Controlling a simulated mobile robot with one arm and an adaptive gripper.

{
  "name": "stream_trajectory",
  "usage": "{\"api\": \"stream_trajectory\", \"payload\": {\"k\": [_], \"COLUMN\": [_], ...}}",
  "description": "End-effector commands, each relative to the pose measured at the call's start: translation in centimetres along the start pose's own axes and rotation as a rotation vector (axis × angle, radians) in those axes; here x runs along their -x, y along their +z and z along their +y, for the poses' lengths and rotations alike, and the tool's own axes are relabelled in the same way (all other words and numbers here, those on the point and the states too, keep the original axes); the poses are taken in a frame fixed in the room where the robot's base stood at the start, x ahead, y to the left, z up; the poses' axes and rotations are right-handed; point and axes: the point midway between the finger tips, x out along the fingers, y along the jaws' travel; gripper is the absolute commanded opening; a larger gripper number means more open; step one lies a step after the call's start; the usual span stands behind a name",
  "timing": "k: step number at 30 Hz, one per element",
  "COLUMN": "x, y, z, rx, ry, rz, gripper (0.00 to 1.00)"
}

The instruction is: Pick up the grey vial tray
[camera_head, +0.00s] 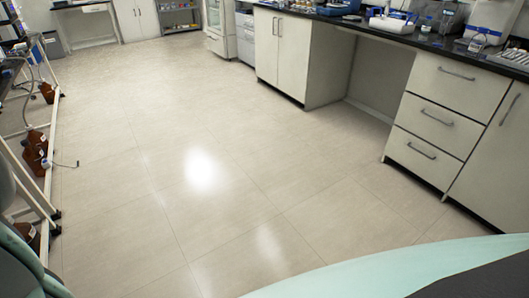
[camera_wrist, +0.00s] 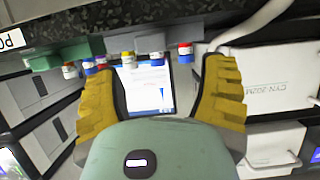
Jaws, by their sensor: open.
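My gripper (camera_wrist: 160,66) shows in the wrist view with its two yellow, ridged fingers spread wide apart and nothing between them. In the head view, a light grey tray-like thing (camera_head: 512,58) lies on the dark counter at the right edge, partly cut off. It may be the grey vial tray, but I cannot be sure. My gripper is out of the head view.
The dark counter (camera_head: 425,40) carries several lab items, including a white and blue device (camera_head: 392,22). Drawers (camera_head: 433,122) stand below it. The middle floor is clear. A lit screen (camera_wrist: 146,88) shows beyond my fingers.

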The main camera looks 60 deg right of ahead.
Motion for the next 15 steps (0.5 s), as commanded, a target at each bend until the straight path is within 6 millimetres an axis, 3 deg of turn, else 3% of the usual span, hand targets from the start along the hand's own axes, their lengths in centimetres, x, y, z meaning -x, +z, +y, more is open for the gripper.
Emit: {"api": "stream_trajectory", "payload": {"k": [7,15], "x": [-0.9,-3.2], "y": [0.1,0.9], "z": [0.1,0.6], "rx": [0.001,0.000], "ry": [-0.002,-0.003], "rz": [0.001,-0.002], "gripper": [0.71,0.71]}}
